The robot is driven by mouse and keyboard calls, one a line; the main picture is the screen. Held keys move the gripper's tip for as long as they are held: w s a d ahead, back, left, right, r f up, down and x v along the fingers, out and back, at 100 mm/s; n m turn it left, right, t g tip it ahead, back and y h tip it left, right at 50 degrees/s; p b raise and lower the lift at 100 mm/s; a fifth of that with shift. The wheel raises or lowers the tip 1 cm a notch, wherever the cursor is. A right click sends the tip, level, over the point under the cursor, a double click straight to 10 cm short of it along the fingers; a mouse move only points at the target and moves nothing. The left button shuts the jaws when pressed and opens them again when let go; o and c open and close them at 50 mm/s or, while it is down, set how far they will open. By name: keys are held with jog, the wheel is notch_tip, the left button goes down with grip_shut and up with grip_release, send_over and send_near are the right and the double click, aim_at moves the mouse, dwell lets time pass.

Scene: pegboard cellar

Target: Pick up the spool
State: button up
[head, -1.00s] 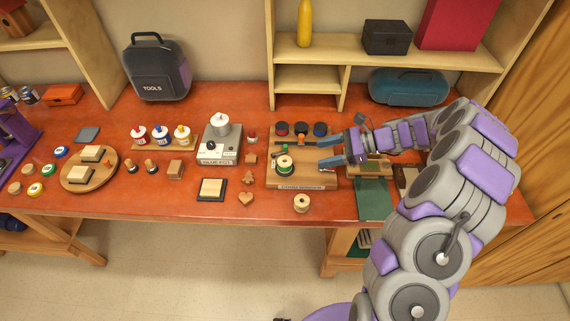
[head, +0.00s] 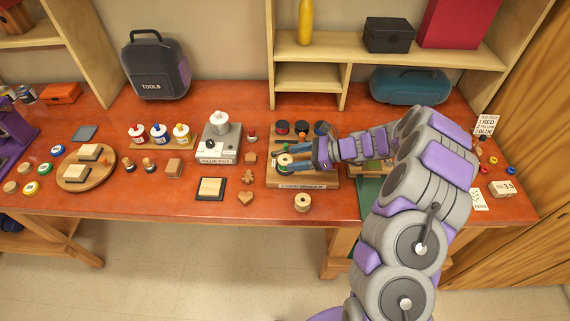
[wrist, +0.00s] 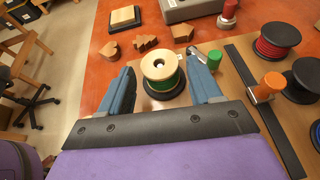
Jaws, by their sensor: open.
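The spool (wrist: 160,72) has a pale wooden top flange and green winding, and stands upright on a dark round base on the wooden board. In the wrist view it sits between the two blue fingers of my gripper (wrist: 162,88), which is open with a finger on each side. I cannot tell whether either finger touches it. In the head view the spool (head: 285,160) is partly hidden by my gripper (head: 296,164), which reaches in from the right, low over the board.
The board (head: 303,182) also carries red, black and blue spools at its back and a dark bar with an orange knob (wrist: 272,82). A green-capped piece (wrist: 214,57) stands close beside the right finger. A loose wooden spool (head: 303,202) stands in front of the board.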

aim_at(283, 160)
jog(key=shift+b+x, duration=0.6)
jog(key=shift+x, duration=2.45)
jog(key=shift+r, duration=0.1)
jog(key=shift+c, duration=0.5)
jog(key=shift+d, duration=0.1)
jog(key=c, duration=0.7)
